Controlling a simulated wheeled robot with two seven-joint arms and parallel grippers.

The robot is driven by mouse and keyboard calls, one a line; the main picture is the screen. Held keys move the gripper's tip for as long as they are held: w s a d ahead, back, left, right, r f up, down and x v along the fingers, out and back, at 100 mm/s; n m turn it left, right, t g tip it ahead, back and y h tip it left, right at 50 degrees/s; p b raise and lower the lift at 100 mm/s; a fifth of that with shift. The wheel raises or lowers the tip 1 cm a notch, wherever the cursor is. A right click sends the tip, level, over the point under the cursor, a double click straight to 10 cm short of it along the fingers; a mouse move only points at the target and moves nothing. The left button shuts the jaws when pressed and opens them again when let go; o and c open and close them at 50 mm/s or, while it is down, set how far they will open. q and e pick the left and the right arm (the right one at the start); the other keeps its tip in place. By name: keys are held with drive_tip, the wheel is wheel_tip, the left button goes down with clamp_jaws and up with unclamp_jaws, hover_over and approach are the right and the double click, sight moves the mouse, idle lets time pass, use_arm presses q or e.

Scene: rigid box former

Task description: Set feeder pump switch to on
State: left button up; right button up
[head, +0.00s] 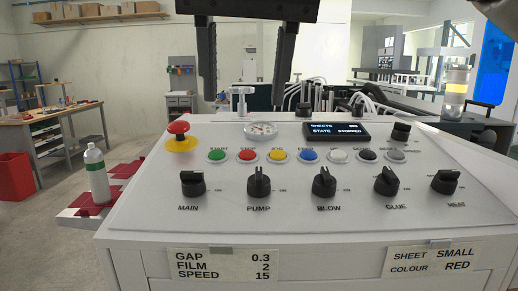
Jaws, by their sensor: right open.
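The pump switch (259,186) is a black rotary knob on the sloped panel (225,217), above the label PUMP. Its ridge points about straight up, and a small ON mark sits to its right. My right gripper (245,98) hangs in from the top, above and behind the panel in the picture. Its two dark fingers are wide apart with nothing between them. It does not touch the knob. My left gripper is not in view.
Similar knobs sit beside it: main (192,184), blow (324,183), glue (388,182) and heat (445,182).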

sight(259, 173)
drive_tip(key=shift+t+h, duration=0.4)
drive_tip(key=x, duration=0.4)
drive_tip(key=d+x, duration=0.1)
drive_tip(key=x, duration=0.9)
drive_tip(key=shift+w+d, duration=0.15)
drive_tip(key=shift+w, duration=0.25)
drive_tip(key=shift+r, duration=0.1)
drive_tip(key=c, duration=1)
